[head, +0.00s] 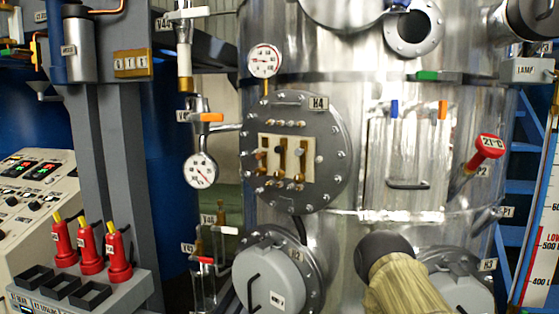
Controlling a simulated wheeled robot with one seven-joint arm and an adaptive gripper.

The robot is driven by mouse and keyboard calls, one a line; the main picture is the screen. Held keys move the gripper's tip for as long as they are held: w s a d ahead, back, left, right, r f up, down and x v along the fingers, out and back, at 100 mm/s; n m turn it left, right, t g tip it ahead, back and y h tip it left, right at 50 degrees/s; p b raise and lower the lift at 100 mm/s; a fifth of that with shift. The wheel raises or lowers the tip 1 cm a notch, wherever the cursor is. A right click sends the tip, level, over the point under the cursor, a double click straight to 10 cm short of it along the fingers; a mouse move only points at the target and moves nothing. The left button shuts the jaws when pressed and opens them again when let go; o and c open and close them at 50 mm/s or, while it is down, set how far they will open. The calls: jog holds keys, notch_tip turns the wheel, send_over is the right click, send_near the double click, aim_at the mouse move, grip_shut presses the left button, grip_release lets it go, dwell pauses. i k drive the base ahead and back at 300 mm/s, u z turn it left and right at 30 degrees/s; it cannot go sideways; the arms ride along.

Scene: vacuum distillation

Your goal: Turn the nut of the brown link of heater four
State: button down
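Heater four is the round grey bolted flange (331,117) labelled H4 on the front of the shiny tank. A cream terminal plate (317,143) sits in its middle. Several upright links stand on this plate: a brown link (301,162) at the right, a dark and brown one in the middle, and a smaller brownish one at the left. Small brass nuts and studs show in rows above and below the plate. The individual nuts are too small to tell how they sit. My gripper is not recognisable in the head view.
Two dial gauges (265,61) and (200,170) flank the flange at upper left. H2's grey cover (268,277) is below.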

aim_at(261, 171)
jog(key=k, duration=1.3)
jog(key=i, duration=0.8)
jog(key=z, duration=0.55)
